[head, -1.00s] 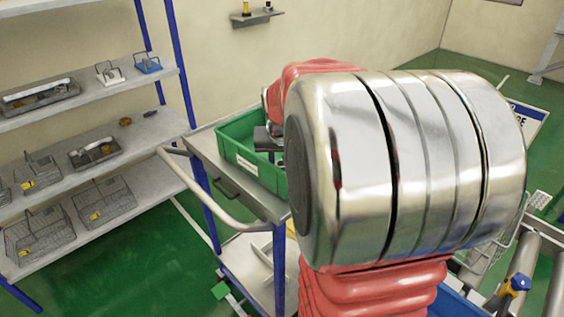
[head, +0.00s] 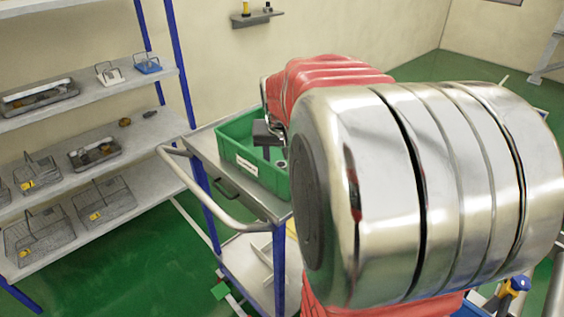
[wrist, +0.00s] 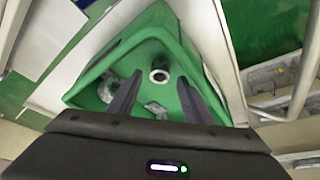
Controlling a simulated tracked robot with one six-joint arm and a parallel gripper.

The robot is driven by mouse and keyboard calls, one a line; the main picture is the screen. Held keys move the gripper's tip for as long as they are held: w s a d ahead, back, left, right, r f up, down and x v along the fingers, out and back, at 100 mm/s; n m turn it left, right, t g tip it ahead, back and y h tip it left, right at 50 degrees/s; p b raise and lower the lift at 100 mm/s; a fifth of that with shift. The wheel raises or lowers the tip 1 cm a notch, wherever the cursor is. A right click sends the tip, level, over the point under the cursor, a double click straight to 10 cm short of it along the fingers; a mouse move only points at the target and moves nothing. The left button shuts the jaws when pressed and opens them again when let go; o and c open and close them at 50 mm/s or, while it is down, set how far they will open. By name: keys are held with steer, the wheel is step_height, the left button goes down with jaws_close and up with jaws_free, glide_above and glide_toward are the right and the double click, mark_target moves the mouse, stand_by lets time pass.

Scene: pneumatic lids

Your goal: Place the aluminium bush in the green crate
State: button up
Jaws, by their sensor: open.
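The green crate (head: 236,138) stands on the trolley's top shelf in the head view, partly hidden by my arm. The wrist view looks down into the crate (wrist: 158,24). A light metal ring, which looks like the aluminium bush (wrist: 160,81), is inside it with its hole facing up. A small grey round piece, perhaps the same bush (head: 282,164), shows in the crate in the head view. My gripper (wrist: 160,84) is open, its two dark fingers apart with the ring seen between them. In the head view my gripper (head: 268,142) is over the crate, apart from the grey piece.
Other grey metal pieces (wrist: 108,90) lie in the crate. The trolley (head: 222,178) has a curved handle (head: 177,168) on its left. Shelves with wire baskets (head: 105,203) stand further left. A small wall shelf (head: 257,18) is behind. Green floor between shelves and trolley is largely clear.

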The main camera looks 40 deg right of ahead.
steer(key=v, duration=0.9)
stand_by(0.3)
steer(key=s+a+f+n+y, duration=0.1)
steer(key=s+a+f+n, duration=0.1)
steer(key=a, duration=0.6)
steer(key=s+a+f+n+t+y, duration=0.1)
steer(key=s+a+f+n, duration=0.1)
steer(key=s+a, duration=0.3)
steer(key=s+a+f+n+t+y, duration=0.1)
steer(key=s+a+n, duration=0.3)
steer(key=a, duration=0.9)
steer(key=shift+s+a+f, duration=0.2)
steer(key=shift+a+f, duration=0.05)
steer(key=shift+f, duration=0.45)
